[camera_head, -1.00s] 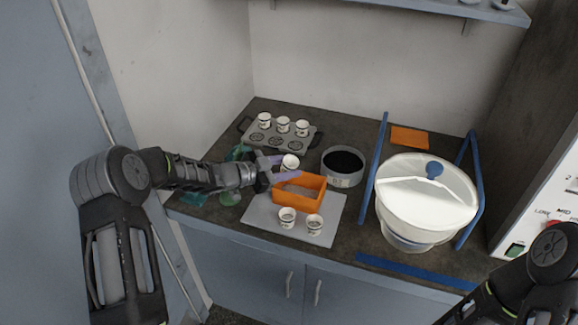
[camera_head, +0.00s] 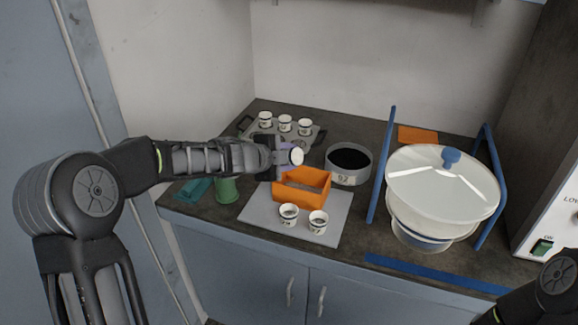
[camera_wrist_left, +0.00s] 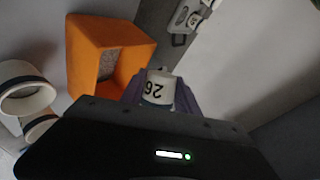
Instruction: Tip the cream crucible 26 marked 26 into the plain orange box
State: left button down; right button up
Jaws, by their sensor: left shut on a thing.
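My left gripper (camera_head: 288,153) is shut on the cream crucible 26 (camera_head: 297,156) and holds it above the back of the plain orange box (camera_head: 302,198). In the left wrist view the crucible (camera_wrist_left: 158,87) sits between the purple fingers, its mark 26 upside down. In the head view it is tilted, with a pale round end showing; I cannot tell whether this is mouth or base. The open box also shows in the left wrist view (camera_wrist_left: 82,58), with grey grainy material inside. My right gripper is outside the head view; only part of its arm shows.
Two crucibles (camera_head: 289,215) stand on the grey mat (camera_head: 258,211) before the box. Several crucibles stand on a rack (camera_head: 318,137) behind. A round dark-filled pan (camera_head: 347,177) is to the right, then a large lidded white bowl (camera_head: 440,185) between blue bars. A green cup (camera_head: 226,191) stands left.

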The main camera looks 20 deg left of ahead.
pick_arm(q)
jog(key=m+y+b, duration=0.1)
jog(key=b, duration=0.3)
jog(key=d+m+t+y+b, duration=0.1)
jog(key=m+y+b, duration=0.1)
jog(key=b, duration=0.3)
jog(key=shift+s+f+m+y, duration=0.15)
jog(key=shift+m+y, duration=0.15)
jog(key=shift+d+r+m+t+y+b, duration=0.2)
jog(key=shift+m+t+y+b, duration=0.25)
jog(key=shift+b, duration=0.55)
jog(key=shift+r+m+b, duration=0.2)
jog(key=shift+m+b, duration=0.05)
jog(key=shift+b, duration=0.05)
jog(key=shift+r, duration=0.1)
jog(key=shift+a+r+p, duration=0.1)
jog(key=shift+r+p, duration=0.05)
jog(key=shift+p, duration=0.55)
jog(key=n+p, duration=0.1)
jog(key=p, duration=0.1)
jog(key=n+g+h+p, duration=0.1)
jog(key=p, duration=0.1)
jog(key=shift+a+h, duration=0.25)
jog(key=shift+a, duration=0.05)
jog(key=shift+p, duration=0.3)
jog(key=shift+f, duration=0.25)
